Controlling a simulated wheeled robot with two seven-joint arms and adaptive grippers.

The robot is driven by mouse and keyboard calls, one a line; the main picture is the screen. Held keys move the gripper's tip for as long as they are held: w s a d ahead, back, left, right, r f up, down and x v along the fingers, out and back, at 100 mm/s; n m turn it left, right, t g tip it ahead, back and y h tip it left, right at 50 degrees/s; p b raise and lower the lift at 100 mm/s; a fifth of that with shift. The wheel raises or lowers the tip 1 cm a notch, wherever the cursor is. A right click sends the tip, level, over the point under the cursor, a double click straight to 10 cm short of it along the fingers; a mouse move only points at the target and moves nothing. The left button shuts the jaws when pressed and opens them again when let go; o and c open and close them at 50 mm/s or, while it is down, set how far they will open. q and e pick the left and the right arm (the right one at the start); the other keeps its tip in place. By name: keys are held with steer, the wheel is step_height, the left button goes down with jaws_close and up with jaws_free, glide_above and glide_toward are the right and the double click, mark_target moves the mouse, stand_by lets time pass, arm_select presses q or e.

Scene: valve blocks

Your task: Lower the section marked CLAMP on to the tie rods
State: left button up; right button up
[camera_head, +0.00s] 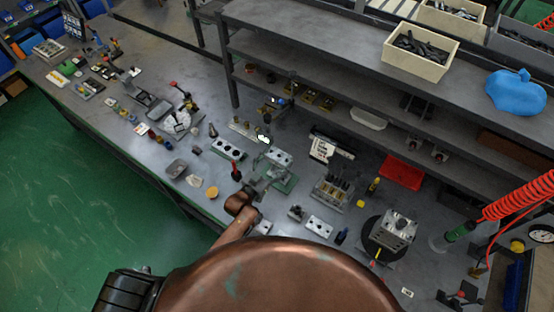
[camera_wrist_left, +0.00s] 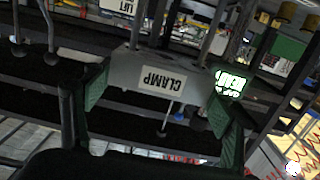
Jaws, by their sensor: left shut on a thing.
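The grey section marked CLAMP (camera_wrist_left: 165,82) sits between the two green-padded fingers of my left gripper (camera_wrist_left: 155,98) in the left wrist view, with its white label facing the camera. In the head view my left gripper (camera_head: 264,182) is shut on a grey block with holes, the CLAMP section (camera_head: 279,157), above a green plate (camera_head: 287,184). Thin metal rods (camera_wrist_left: 215,28) show beside and behind the section in the wrist view. I cannot tell whether any pass through its holes. My right gripper is out of view.
A block with upright rods (camera_head: 332,191) stands to the right, near a red tray (camera_head: 402,172). A grey block with holes (camera_head: 228,149) lies to the left. A round dark stand (camera_head: 372,238) bears a metal block (camera_head: 395,230). Shelves (camera_head: 320,60) rise behind.

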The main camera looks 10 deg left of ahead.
mark_target(277, 164)
arm_select(q)
steer(key=shift+f+b, duration=0.75)
steer(key=shift+f, duration=0.25)
steer(key=shift+f+b, duration=0.45)
steer(key=shift+f, duration=0.1)
steer(key=shift+f+b, duration=1.45)
steer(key=shift+f, duration=0.5)
steer(key=shift+f+b, duration=0.8)
steer(key=shift+f, duration=0.25)
steer(key=shift+r, duration=0.1)
steer(key=shift+r+p, duration=2.4)
steer(key=shift+r, duration=0.05)
steer(key=shift+r+p, duration=4.65)
steer(key=shift+r, duration=0.5)
